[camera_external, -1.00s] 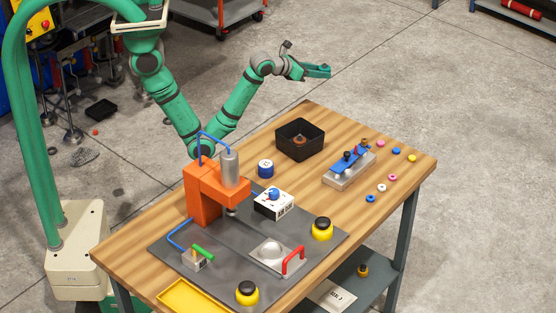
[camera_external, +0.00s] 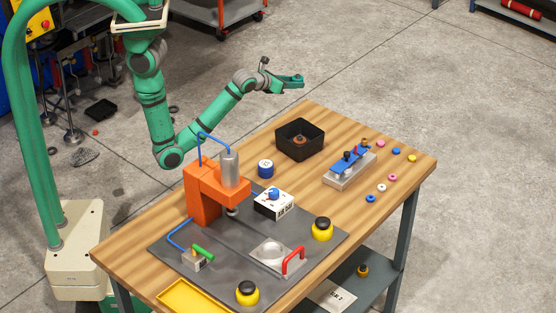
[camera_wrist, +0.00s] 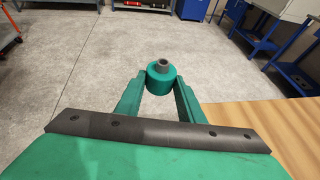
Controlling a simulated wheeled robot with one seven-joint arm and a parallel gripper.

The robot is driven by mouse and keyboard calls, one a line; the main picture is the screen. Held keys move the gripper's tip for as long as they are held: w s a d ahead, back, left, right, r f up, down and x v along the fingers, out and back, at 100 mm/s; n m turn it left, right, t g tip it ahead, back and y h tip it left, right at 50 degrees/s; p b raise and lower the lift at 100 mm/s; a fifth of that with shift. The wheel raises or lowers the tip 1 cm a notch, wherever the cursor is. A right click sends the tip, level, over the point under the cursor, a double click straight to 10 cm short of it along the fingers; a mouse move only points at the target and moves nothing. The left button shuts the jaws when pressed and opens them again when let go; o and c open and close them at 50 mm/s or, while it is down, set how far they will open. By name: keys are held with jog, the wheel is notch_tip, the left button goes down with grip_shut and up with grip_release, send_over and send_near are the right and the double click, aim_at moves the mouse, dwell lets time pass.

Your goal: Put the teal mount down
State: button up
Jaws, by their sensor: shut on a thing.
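The teal mount (camera_wrist: 160,80) is a short round teal piece with a grey cylinder on top. In the wrist view it sits upright between the two fingertips of my gripper (camera_wrist: 161,88), which is shut on it. In the external view my gripper (camera_external: 292,82) is raised in the air by the table's far edge, up and left of the black bin. The mount cannot be told apart from the green fingers there.
The wooden table (camera_external: 320,120) holds a black bin (camera_external: 299,139), a grey fixture with a blue bar (camera_external: 349,166), several small coloured rings, a blue-and-white spool (camera_external: 265,168) and an orange press (camera_external: 203,190). Bare wood lies around the bin and fixture.

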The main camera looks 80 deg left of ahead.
jog(key=s+a+f, duration=0.6)
jog(key=w+d+f+m+t+h, duration=0.1)
jog(key=d+f+m+h, duration=0.2)
jog(key=d+f, duration=0.8)
jog(key=d+f+m+t+h, duration=0.1)
jog(key=d+f+m+h, duration=0.2)
jog(key=d+f, duration=0.9)
jog(key=d+h, duration=0.1)
jog(key=d, duration=0.7)
jog(key=shift+w+d+m+h, duration=0.3)
jog(key=shift+w+m, duration=0.05)
jog(key=shift+m, duration=0.05)
jog(key=shift+f, duration=0.1)
